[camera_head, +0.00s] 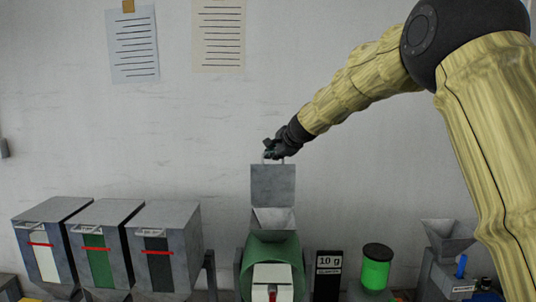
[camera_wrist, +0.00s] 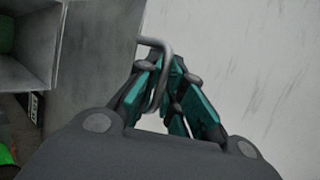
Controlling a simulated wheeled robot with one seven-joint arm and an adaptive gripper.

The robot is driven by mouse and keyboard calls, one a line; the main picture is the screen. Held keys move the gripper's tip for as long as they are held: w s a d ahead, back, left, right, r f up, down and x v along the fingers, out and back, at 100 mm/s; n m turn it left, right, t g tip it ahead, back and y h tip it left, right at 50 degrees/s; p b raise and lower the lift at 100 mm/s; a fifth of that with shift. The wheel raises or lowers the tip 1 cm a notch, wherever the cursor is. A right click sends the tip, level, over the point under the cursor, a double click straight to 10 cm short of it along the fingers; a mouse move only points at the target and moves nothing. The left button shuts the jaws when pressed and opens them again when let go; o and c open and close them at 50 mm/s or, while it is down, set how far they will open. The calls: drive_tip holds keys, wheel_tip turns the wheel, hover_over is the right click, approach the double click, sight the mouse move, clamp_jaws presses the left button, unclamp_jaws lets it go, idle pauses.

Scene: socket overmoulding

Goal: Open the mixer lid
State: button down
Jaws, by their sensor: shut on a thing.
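The mixer lid (camera_head: 273,185) is a grey metal plate standing upright above the mixer's hopper (camera_head: 274,219), so the hopper mouth is uncovered. A bent metal handle sits on the lid's top edge. My gripper (camera_head: 274,153) is at that handle, above the lid. In the wrist view the lid (camera_wrist: 95,60) fills the left part, and its handle (camera_wrist: 160,46) passes between the teal fingers of my gripper (camera_wrist: 172,85), which are shut on it. The open hopper (camera_wrist: 28,60) shows at the upper left. The green mixer body (camera_head: 271,249) is below the hopper.
Several grey bins (camera_head: 162,242) with lids stand at the left. A black "10 g" sign (camera_head: 328,272), a green jar (camera_head: 376,268) with a black lid and another hopper (camera_head: 449,238) are at the right. The wall (camera_head: 200,130) is close behind the lid.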

drive_tip(key=shift+w+a+f, duration=0.1)
drive_tip(key=shift+w+a, duration=0.05)
drive_tip(key=shift+w, duration=0.05)
idle(0.4)
drive_tip(key=c, duration=1.6)
unclamp_jaws()
drive_tip(key=shift+o, duration=0.2)
drive_tip(key=v, duration=1.2)
drive_tip(key=shift+w, duration=0.1)
